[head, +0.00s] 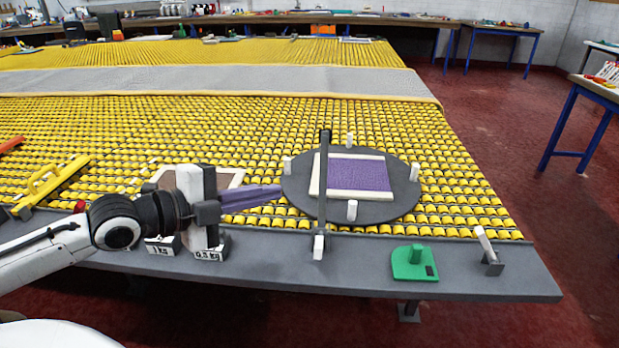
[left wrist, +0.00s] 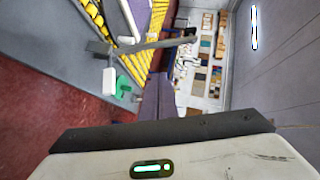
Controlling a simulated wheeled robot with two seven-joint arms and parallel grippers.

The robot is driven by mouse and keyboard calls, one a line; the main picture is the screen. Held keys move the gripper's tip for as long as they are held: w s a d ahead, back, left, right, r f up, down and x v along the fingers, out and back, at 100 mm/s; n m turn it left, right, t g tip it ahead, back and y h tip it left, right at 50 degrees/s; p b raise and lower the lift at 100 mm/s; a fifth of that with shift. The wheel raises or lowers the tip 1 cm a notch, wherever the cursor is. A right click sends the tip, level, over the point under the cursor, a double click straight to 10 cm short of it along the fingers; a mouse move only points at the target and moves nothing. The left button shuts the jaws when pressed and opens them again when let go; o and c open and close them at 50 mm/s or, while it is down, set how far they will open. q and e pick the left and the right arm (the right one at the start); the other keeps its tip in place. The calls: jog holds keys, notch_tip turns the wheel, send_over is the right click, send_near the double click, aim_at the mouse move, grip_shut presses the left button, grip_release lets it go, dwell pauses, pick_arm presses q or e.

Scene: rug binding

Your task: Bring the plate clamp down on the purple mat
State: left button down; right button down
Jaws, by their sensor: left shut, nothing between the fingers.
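The purple mat (head: 358,174), with cream edges, lies on a dark round disc (head: 335,212) carrying several short white pegs. The plate clamp appears to be the dark bar (head: 323,185) standing upright at the disc's front left, with a white block (head: 318,246) near its foot. It looks raised, not lying on the mat. In the left wrist view a long grey bar (left wrist: 150,45) with a black end seems to be the same clamp. My left gripper (head: 280,194) has purple fingers, shut and empty, pointing right, left of the bar. Its fingers also show in the left wrist view (left wrist: 158,98).
A green block (head: 414,263) and a white lever (head: 486,245) stand on the grey front ledge (head: 365,275), right of the bar. Weights (head: 162,247) stand below my left wrist. A yellow tool (head: 50,184) lies at left. Yellow rollers cover the table beyond.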

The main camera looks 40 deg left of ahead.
pick_arm(q)
jog(key=shift+w, duration=0.1)
jog(key=b, duration=0.1)
send_near(325, 177)
jog(key=shift+s+d+r, duration=0.55)
jog(key=shift+s+d, duration=0.6)
jog(key=shift+s, duration=0.1)
jog(key=w+f, duration=0.1)
jog(key=w, duration=0.4)
jog(key=w+f, duration=0.1)
jog(key=w, duration=0.1)
jog(key=shift+w+a+f, duration=0.2)
jog(key=shift+a+f, duration=0.1)
jog(key=shift+a, duration=0.05)
jog(key=shift+w, duration=0.2)
